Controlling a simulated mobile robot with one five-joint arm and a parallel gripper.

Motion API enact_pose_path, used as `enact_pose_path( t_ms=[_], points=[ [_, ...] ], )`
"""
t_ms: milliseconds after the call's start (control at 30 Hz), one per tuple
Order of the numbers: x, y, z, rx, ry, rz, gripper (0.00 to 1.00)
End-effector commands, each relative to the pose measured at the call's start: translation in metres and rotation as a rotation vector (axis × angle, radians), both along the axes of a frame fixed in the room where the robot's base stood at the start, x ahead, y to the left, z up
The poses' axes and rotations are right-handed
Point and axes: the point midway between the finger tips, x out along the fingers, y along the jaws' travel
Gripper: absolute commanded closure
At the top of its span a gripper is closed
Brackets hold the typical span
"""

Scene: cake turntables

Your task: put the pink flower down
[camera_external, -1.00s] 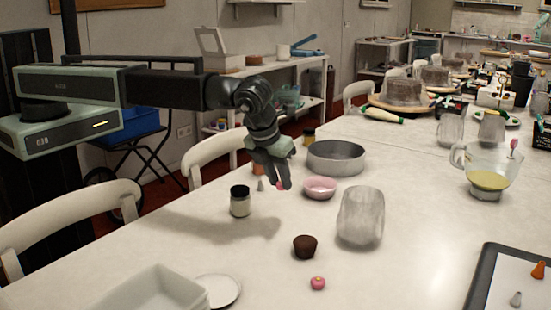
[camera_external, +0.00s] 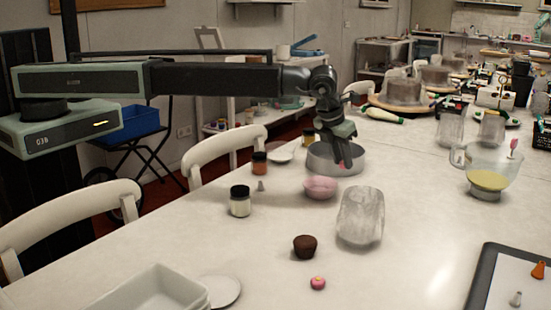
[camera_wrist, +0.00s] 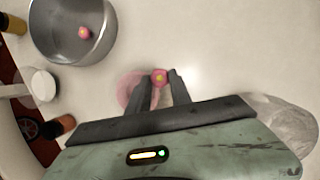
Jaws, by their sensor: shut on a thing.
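My gripper (camera_external: 345,165) is shut on a pink flower (camera_wrist: 159,78) with a yellow centre, which shows between the fingertips in the wrist view (camera_wrist: 160,82). I cannot make the held flower out clearly in the external view. The gripper hangs in front of the grey round pan (camera_external: 322,163), overlapping its near right side there. In the wrist view the pan (camera_wrist: 48,40) lies up and left of the fingers, with another pink flower (camera_wrist: 85,32) in it. A third pink flower (camera_external: 318,283) lies on the table near the front.
A pink bowl (camera_external: 320,188) is partly hidden behind the fingers in the wrist view (camera_wrist: 130,92). A clear glass vessel (camera_external: 360,217) and a brown cup-shaped piece (camera_external: 305,246) stand nearer. Jars (camera_external: 240,203) stand left. Bare table (camera_external: 420,190) lies right of the pan.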

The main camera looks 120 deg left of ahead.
Motion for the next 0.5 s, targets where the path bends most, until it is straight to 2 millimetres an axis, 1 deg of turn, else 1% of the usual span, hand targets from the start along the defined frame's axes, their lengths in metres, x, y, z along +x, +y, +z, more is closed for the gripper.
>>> enact_pose_path(
  t_ms=[33, 67, 100, 167, 200, 233, 300, 400, 500],
  points=[
    [-0.005, 0.036, 0.001, 0.001, -0.002, 0.025, 1.00],
    [-0.010, 0.055, 0.001, 0.001, -0.005, 0.039, 1.00],
    [-0.018, 0.079, 0.002, 0.001, -0.007, 0.061, 1.00],
    [-0.033, 0.114, 0.002, 0.001, -0.011, 0.098, 1.00],
    [-0.044, 0.135, 0.003, 0.000, -0.013, 0.124, 1.00],
    [-0.053, 0.151, 0.003, -0.001, -0.014, 0.144, 1.00],
    [-0.074, 0.181, 0.003, -0.002, -0.014, 0.183, 1.00],
    [-0.103, 0.212, 0.004, -0.001, -0.015, 0.229, 1.00],
    [-0.123, 0.229, 0.004, -0.002, -0.015, 0.258, 1.00]
  ],
)
